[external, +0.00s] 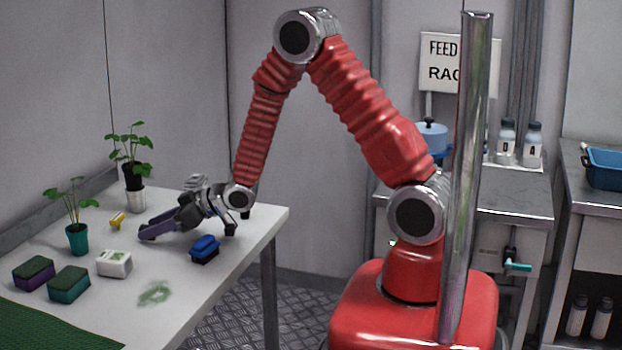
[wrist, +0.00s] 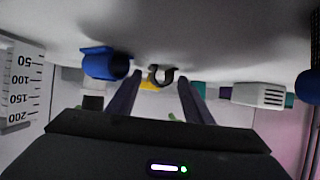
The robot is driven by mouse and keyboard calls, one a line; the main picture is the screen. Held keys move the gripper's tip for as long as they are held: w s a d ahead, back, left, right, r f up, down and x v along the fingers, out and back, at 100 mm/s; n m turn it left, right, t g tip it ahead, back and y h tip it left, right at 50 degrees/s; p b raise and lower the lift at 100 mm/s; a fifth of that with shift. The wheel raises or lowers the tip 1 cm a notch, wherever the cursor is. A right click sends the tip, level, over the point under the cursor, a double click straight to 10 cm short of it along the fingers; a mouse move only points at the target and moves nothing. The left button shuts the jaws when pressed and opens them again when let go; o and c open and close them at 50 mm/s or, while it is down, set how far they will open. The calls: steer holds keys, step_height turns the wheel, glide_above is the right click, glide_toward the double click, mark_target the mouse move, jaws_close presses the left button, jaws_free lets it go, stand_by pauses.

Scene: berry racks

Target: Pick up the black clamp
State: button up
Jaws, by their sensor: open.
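The black clamp (wrist: 162,76) is a small dark C-shaped piece on the white table. It shows in the wrist view, ahead of my gripper and lined up with the gap between the fingers. My gripper (external: 160,228) is low over the table, pointing left in the external view. In the wrist view its two dark fingers (wrist: 153,102) are spread and empty. The clamp cannot be made out in the external view; my gripper may hide it.
A yellow piece (external: 117,219) lies beyond the fingertips. A blue ring-like piece (wrist: 105,63) is left in the wrist view. A blue-and-black object (external: 205,249), white box (external: 114,263), sponges (external: 69,284) and potted plants (external: 78,238) share the table (external: 215,295).

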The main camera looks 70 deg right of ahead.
stand_by(0.4)
jaws_close()
stand_by(0.4)
